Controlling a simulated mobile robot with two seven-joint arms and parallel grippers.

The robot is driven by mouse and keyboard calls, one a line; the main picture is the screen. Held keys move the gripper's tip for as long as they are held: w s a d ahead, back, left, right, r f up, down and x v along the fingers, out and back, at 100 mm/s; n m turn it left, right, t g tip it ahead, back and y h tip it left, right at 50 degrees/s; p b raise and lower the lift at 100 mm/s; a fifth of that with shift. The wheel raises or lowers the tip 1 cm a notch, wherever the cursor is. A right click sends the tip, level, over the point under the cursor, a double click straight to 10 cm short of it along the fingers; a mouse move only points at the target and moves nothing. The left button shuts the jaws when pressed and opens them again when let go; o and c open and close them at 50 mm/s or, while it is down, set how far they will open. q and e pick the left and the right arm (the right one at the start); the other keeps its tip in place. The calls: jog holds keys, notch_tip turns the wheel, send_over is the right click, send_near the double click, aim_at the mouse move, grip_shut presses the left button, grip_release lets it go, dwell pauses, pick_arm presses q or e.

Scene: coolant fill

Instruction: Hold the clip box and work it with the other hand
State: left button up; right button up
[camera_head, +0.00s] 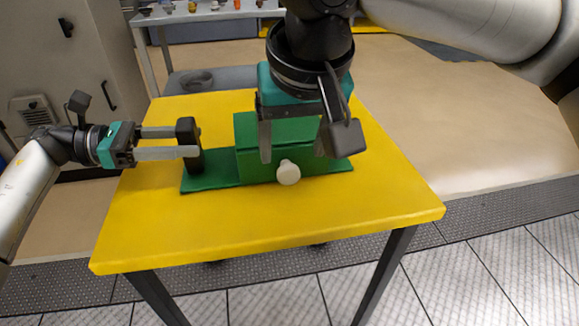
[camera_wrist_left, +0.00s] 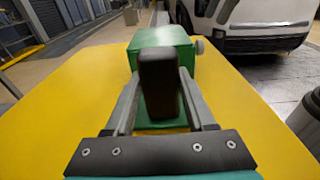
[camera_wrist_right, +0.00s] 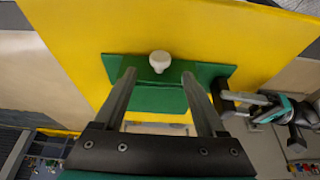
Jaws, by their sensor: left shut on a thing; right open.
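The clip box (camera_head: 262,165) is a green block on a flat green base, standing on the yellow table (camera_head: 200,225). A white round knob (camera_head: 288,173) is on its near side. A black upright handle (camera_head: 187,140) stands at the left end of the base. My left gripper (camera_head: 190,142) is shut on the black handle, which also shows between its fingers in the left wrist view (camera_wrist_left: 160,82). My right gripper (camera_head: 300,145) is open above the box, fingers pointing down. In the right wrist view the knob (camera_wrist_right: 160,62) lies beyond the fingertips; the fingers look empty.
The table is clear in front of and to the right of the box. A second table (camera_head: 215,14) with small items stands at the back. A grey cabinet (camera_head: 70,60) is at the far left. A white vehicle (camera_wrist_left: 260,25) shows in the left wrist view.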

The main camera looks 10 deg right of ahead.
aim_at(290, 170)
jog(key=x, duration=0.7)
grip_shut()
dwell(0.5)
dwell(0.8)
